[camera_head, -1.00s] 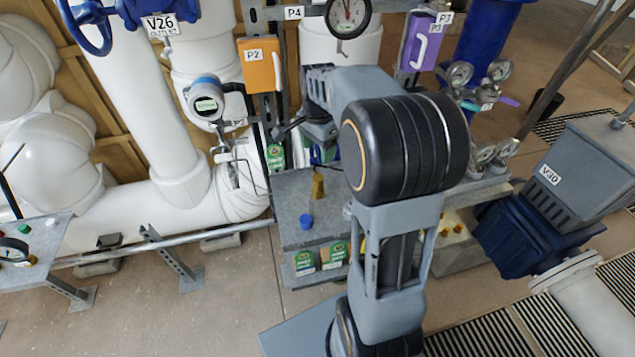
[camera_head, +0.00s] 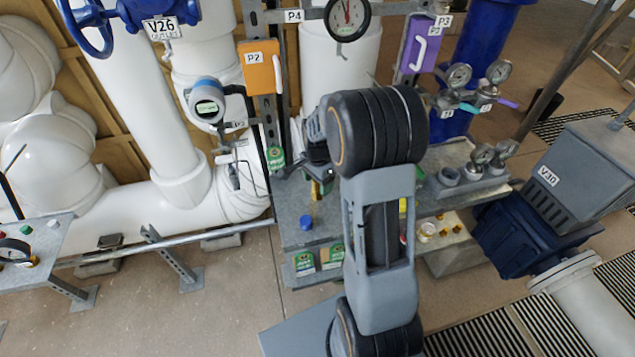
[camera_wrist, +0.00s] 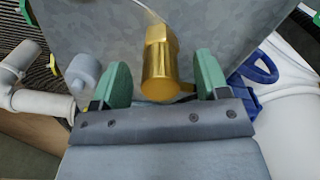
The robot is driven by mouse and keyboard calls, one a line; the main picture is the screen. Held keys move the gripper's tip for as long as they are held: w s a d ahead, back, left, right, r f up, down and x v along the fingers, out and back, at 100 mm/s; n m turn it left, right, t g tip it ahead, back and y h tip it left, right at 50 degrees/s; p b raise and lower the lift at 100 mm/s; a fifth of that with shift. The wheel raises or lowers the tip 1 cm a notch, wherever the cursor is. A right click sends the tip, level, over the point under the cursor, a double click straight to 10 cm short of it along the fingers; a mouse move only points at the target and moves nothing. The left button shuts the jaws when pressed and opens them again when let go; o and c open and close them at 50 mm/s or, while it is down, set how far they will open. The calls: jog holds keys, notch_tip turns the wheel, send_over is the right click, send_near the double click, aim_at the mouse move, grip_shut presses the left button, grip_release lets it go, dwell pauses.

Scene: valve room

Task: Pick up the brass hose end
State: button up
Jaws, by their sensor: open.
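The brass hose end (camera_wrist: 160,66) shows in the wrist view as a gold cylinder over a grey metal surface (camera_wrist: 105,28). It lies between the two green fingers of my gripper (camera_wrist: 161,78), with a gap on each side. My gripper is open and holds nothing. In the head view my gripper (camera_head: 320,172) is down by the grey metal stand (camera_head: 292,235), partly hidden by my arm. Only a small bit of brass (camera_head: 315,189) shows there below it.
A blue cap (camera_head: 306,222) sits on the stand near the brass piece. Green-labelled boxes (camera_head: 304,264) are at the stand's front. Gauges (camera_head: 458,76) and fittings are to the right. An orange box marked P2 (camera_head: 259,68) stands behind. Open floor lies at front left.

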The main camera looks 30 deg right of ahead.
jog(key=shift+f, duration=0.5)
jog(key=shift+c, duration=0.5)
jog(key=c, duration=0.8)
jog(key=shift+r, duration=0.15)
jog(key=shift+r, duration=0.6)
jog(key=shift+s+d+r+b, duration=0.1)
jog(key=shift+s+r+b, duration=0.2)
jog(key=shift+s+r, duration=1.85)
jog(key=shift+s+d+r+b, duration=0.1)
jog(key=shift+s+r+b, duration=0.25)
jog(key=shift+s+r, duration=1.75)
jog(key=shift+s+r+b, duration=0.3)
jog(key=shift+s+r, duration=1.25)
jog(key=shift+s, duration=1.2)
